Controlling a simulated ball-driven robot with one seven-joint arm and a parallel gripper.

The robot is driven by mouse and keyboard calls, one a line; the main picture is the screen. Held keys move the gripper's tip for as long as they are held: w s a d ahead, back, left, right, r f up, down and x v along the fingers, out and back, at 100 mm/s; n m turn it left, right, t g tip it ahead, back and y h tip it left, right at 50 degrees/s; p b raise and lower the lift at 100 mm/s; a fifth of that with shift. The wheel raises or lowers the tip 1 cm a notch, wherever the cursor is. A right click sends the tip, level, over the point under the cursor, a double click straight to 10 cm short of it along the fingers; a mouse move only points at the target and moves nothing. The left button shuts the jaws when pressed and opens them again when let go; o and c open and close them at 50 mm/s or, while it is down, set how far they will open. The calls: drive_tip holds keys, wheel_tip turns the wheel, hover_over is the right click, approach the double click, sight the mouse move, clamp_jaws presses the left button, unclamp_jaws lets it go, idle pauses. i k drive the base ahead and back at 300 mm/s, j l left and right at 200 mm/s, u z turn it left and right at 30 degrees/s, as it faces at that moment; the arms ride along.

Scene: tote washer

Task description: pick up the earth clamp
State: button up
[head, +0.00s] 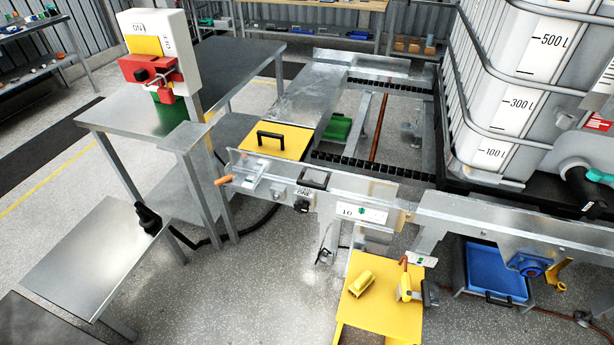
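No part is plainly recognisable as the earth clamp at this size. A small yellow block-like piece (361,284) lies on the yellow step stool (372,312) at the lower middle. A yellow and grey tool (409,287) with an orange-brown upright part stands at the stool's right side. A yellow hooked piece (556,275) shows at the right, beside a blue round fitting. A black clamp-like piece (148,217) sits at the right edge of the low metal table, with a black cable near it. My gripper is not in view.
A steel bench (190,125) carries a white and red switch box (155,50). The washer frame (375,195) and a large white tank (525,90) fill the right. Grey floor (250,295) is open at lower left-centre.

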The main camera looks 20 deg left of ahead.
sight(404, 290)
drive_tip(key=i+j+z, duration=0.25)
drive_tip(key=i, duration=0.25)
drive_tip(key=i+j+z, duration=0.15)
drive_tip(key=i+z, duration=0.15)
drive_tip(key=i, duration=0.2)
